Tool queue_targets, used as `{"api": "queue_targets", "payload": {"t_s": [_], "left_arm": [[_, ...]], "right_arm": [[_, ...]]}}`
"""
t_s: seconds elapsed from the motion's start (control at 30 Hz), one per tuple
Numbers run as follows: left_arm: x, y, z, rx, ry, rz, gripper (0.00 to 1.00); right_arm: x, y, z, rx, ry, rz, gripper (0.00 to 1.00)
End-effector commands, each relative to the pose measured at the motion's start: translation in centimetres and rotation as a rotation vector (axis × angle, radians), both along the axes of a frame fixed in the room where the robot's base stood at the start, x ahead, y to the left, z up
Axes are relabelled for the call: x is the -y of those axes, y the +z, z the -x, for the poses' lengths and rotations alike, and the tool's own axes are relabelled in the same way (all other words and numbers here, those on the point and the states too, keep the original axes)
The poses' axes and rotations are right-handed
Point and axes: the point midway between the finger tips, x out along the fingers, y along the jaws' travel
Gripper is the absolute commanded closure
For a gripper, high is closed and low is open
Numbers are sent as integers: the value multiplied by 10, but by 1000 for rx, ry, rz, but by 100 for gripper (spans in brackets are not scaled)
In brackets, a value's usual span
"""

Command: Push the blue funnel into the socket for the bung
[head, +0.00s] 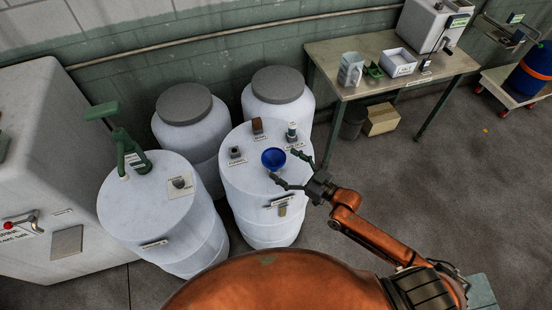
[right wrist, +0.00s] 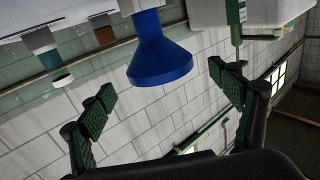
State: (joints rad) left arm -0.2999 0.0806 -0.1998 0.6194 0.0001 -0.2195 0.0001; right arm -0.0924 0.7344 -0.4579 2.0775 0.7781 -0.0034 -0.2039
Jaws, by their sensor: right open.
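The blue funnel (head: 273,158) is at the front right of the top of the front right white drum (head: 240,182), wide mouth up. In the right wrist view, which is upside down, the blue funnel (right wrist: 160,60) hangs mouth down, with a pale piece at its narrow end. My right gripper (head: 283,165) is open, its fingers reaching toward the funnel from the right. In the right wrist view the open fingers of my right gripper (right wrist: 160,80) lie either side of the funnel, apart from it. I cannot tell any socket under the funnel. My left gripper is out of view.
A dark fitting (head: 235,152), a brown block (head: 258,127) and a small green-and-white bottle (head: 291,131) stand on the same drum top. A green hand pump (head: 128,150) stands on the left drum (head: 130,205). A table (head: 340,60) is at the back right.

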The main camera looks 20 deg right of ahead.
Motion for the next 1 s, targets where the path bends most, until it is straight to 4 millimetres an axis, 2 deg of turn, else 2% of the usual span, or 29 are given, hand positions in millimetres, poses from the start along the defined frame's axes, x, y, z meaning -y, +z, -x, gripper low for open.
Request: {"api": "queue_targets", "payload": {"t_s": [0.03,0.2,0.4,1.0], "left_arm": [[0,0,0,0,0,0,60],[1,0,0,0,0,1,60],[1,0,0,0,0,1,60],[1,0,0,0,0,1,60]], "right_arm": [[7,-2,10,-3,1,5,16],[26,-1,37,-3,2,3,16],[40,0,54,0,0,1,16],[42,1,58,1,1,-1,16]]}}
